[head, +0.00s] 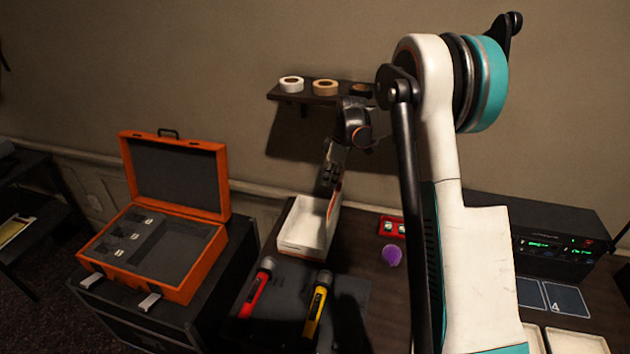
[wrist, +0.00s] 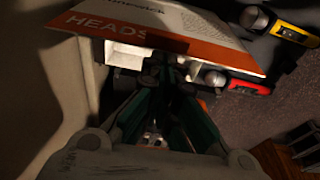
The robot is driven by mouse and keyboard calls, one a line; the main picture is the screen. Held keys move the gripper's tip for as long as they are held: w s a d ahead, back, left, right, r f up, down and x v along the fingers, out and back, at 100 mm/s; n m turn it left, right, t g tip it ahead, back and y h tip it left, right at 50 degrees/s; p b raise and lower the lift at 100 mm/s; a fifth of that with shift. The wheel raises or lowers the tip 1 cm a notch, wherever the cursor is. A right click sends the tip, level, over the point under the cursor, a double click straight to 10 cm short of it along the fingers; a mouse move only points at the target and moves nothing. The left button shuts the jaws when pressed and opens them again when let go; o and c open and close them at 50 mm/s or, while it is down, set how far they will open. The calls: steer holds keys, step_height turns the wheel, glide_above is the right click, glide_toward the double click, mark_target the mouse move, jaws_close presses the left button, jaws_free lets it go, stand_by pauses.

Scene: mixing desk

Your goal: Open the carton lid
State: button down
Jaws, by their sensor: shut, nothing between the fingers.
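The white carton (head: 300,228) stands on the dark desk in the head view, its inside open to view. Its lid is raised at the right side, partly hidden by my gripper. In the wrist view the lid (wrist: 205,42) shows its white and orange printed face with the word HEADS. My gripper (head: 326,188) is shut and empty, pointing down beside the raised lid. In the wrist view the fingertips (wrist: 178,68) are at the lid's near edge; I cannot tell whether they touch it.
A red microphone (head: 256,287) and a yellow microphone (head: 318,302) lie in front of the carton. An open orange case (head: 205,268) stands to the left. A purple ball-like thing (head: 392,255) and a red box (head: 392,226) are to the right. A shelf (head: 305,97) with tape rolls hangs behind.

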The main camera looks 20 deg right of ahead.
stand_by(0.5)
steer(key=w+a, duration=0.3)
steer(key=a, duration=0.1)
steer(key=s+d+p+v, duration=0.1)
steer(key=v, duration=1.8)
steer(key=shift+s+d+p, duration=0.25)
steer(key=shift+d+p, duration=0.1)
steer(key=shift+d, duration=0.1)
